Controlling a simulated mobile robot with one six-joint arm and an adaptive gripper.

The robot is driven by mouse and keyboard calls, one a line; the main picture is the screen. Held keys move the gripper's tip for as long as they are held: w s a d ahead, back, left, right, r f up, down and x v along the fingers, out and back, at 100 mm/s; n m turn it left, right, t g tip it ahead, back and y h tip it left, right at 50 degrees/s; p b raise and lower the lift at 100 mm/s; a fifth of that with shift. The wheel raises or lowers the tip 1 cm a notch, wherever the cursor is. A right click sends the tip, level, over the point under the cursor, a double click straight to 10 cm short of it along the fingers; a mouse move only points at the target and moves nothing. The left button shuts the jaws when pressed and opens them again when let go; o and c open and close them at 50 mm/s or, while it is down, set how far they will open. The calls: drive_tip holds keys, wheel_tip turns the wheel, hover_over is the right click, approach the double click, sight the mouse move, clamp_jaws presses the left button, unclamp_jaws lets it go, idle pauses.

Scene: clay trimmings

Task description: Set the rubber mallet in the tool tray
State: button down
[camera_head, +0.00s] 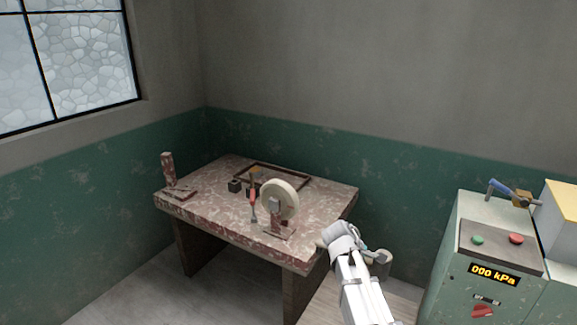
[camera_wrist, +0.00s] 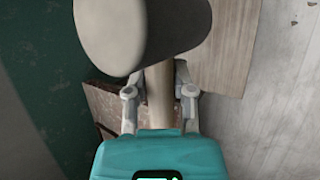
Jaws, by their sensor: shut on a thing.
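The rubber mallet shows in the wrist view, with a thick pale grey head (camera_wrist: 140,35) and a light wooden handle (camera_wrist: 158,95). My gripper (camera_wrist: 159,94) is shut on the handle, one finger on each side, just below the head. In the head view my gripper (camera_head: 364,250) is beside the table's right front corner, beyond its edge, and the grey mallet head (camera_head: 381,259) shows at its right. The tool tray looks to be the shallow dark-rimmed frame (camera_head: 283,170) at the back of the table; its inside is partly hidden by a pale wheel.
The pale wheel (camera_head: 281,198) stands upright on the worn table (camera_head: 215,208). A red-handled tool (camera_head: 252,197), a dark block (camera_head: 235,186) and a brown upright stand (camera_head: 169,172) are also there. A control cabinet (camera_head: 460,262) stands at the right.

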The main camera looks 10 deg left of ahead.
wheel_tip(320, 180, up, 13)
drive_tip(key=p, duration=1.1)
drive_tip(key=shift+f, duration=0.15)
